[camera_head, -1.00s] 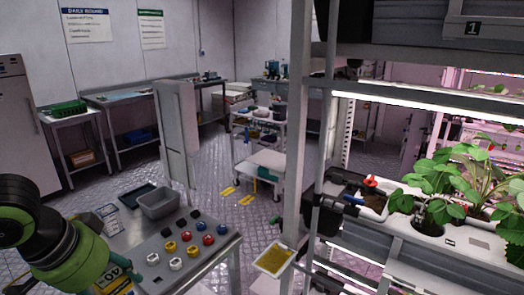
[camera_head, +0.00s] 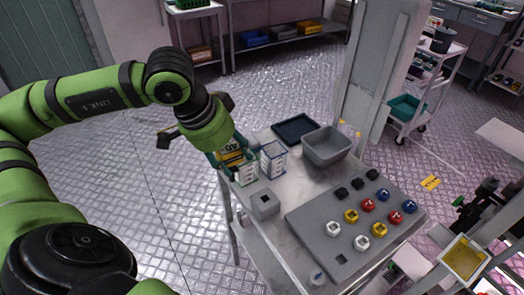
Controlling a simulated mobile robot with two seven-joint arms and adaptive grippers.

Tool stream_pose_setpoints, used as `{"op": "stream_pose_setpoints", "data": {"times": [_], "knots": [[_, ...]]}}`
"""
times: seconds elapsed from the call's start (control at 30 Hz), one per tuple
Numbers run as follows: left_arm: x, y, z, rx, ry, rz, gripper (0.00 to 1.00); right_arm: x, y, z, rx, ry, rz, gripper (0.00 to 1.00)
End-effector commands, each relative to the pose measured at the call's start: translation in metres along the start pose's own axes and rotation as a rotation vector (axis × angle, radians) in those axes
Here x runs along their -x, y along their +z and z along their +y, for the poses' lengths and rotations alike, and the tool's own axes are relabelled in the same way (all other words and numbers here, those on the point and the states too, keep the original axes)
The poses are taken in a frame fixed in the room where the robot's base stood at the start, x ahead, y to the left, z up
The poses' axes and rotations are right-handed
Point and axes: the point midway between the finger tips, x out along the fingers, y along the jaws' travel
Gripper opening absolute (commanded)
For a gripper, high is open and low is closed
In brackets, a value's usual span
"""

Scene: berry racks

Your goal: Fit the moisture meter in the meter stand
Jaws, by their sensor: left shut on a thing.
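My left gripper (camera_head: 236,163) points down over the left end of the grey metal table (camera_head: 300,262). It is shut on a yellow and dark thing with a dark label (camera_head: 232,153), which looks like the moisture meter; the fingers partly hide it. A small grey block with a square opening (camera_head: 264,203) sits on the table just below and right of the gripper. It looks like the meter stand, and the held thing is apart from its opening. My right gripper is not in view.
Behind are a dark tray (camera_head: 296,128) and a grey bin (camera_head: 326,146). A grey board (camera_head: 318,228) with black, red, yellow, white and blue pieces fills the right of the table.

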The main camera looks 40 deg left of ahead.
Motion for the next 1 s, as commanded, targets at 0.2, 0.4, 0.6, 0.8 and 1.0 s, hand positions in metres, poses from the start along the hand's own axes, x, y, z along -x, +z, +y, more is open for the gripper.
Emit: {"op": "stream_pose_setpoints", "data": {"times": [0.2,0.4,0.6,0.8,1.0], "knots": [[-0.035,-0.035,0.016,-0.081,0.047,0.011,0.11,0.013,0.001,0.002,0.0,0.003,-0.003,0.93],[-0.054,-0.049,0.026,-0.099,0.065,0.011,0.11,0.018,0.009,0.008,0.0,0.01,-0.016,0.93],[-0.063,-0.05,0.028,-0.1,0.068,0.009,0.11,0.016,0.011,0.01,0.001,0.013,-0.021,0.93],[-0.076,-0.044,0.029,-0.101,0.068,0.009,0.11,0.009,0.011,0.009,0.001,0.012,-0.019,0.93],[-0.092,-0.037,0.03,-0.101,0.069,0.008,0.11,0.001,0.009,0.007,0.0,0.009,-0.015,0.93]]}}
